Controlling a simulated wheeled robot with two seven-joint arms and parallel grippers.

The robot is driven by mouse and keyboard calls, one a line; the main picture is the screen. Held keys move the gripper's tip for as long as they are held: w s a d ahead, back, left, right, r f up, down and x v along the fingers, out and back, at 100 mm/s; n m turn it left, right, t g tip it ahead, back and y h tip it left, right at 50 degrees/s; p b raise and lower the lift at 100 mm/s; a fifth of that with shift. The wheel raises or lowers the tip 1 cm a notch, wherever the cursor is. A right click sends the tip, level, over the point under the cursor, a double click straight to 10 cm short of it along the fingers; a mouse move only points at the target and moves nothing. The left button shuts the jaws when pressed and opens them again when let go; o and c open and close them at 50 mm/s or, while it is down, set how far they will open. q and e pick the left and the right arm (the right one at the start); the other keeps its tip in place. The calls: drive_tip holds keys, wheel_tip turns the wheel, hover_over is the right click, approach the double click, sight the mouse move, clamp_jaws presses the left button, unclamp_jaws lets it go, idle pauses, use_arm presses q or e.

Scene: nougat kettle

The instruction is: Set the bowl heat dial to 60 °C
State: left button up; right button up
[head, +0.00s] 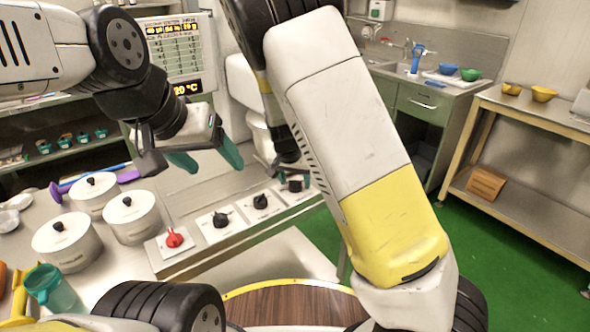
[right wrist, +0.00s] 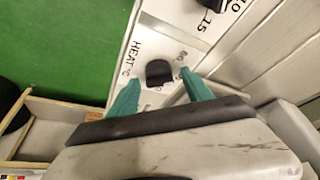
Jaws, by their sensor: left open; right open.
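The heat dial is a black knob (right wrist: 159,72) on a pale plate marked "HEAT °C" with small scale numbers, in the right wrist view. In the head view it is the rightmost black knob (head: 295,186) of the control row, partly covered by my right arm. My right gripper (right wrist: 160,80) is open, its teal fingertips on either side of the knob; I cannot tell whether they touch it. The knob's pointer setting cannot be read. My left gripper (head: 207,160) is open and empty, above and behind the row.
A red knob (head: 174,238) and two other black knobs (head: 220,219) (head: 260,201) sit along the same row. Green floor lies to the right.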

drive_tip(key=shift+f, duration=0.15)
clamp_jaws()
drive_tip(key=shift+d+n+y, duration=0.2)
drive_tip(key=shift+n+y, duration=0.2)
drive_tip(key=shift+n, duration=0.6)
drive_tip(key=shift+n+y, duration=0.5)
drive_tip(key=shift+n, duration=0.8)
drive_tip(key=shift+a, duration=0.1)
unclamp_jaws()
